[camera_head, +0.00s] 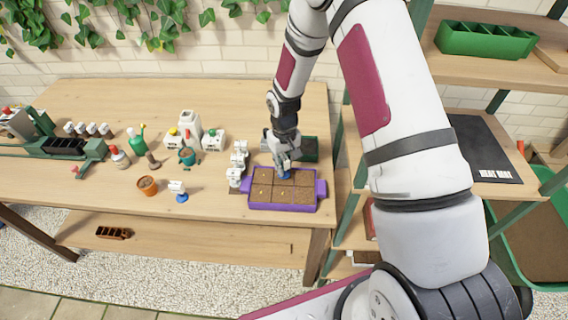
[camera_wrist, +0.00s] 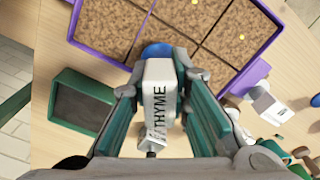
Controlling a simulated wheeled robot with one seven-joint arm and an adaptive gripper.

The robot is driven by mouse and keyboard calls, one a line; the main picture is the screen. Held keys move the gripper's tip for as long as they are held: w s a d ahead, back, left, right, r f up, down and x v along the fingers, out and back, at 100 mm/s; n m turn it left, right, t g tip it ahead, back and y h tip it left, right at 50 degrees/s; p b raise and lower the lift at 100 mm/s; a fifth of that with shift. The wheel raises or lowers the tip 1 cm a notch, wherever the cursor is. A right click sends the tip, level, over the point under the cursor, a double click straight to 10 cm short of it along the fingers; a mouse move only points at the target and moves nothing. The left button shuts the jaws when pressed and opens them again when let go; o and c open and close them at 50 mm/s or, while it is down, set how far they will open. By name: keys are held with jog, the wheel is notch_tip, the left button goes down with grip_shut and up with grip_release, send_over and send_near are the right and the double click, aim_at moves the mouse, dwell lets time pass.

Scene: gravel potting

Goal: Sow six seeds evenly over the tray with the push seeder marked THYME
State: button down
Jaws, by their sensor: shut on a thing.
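The purple tray (camera_head: 322,203) lies on the wooden table. Its brown soil is marked off into several squares, and it also shows in the wrist view (camera_wrist: 99,53). Small yellow seeds lie on some squares, two of them clear in the wrist view. My gripper (camera_head: 284,168) is shut on the white THYME push seeder (camera_wrist: 158,98), its label facing the wrist camera. The seeder's blue end (camera_head: 285,176) is over the back part of the tray, near the middle. I cannot tell whether it touches the soil.
Several white labelled pieces (camera_head: 238,165) stand just left of the tray. Another white seeder with a blue base (camera_head: 180,190) and a terracotta pot (camera_head: 147,186) stand farther left. A dark green box (camera_wrist: 80,105) sits behind the tray. The table's front left is fairly clear.

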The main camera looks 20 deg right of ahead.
jog(key=shift+f, duration=0.65)
dwell(0.9)
jog(key=shift+r, duration=0.15)
jog(key=shift+r, duration=1.4)
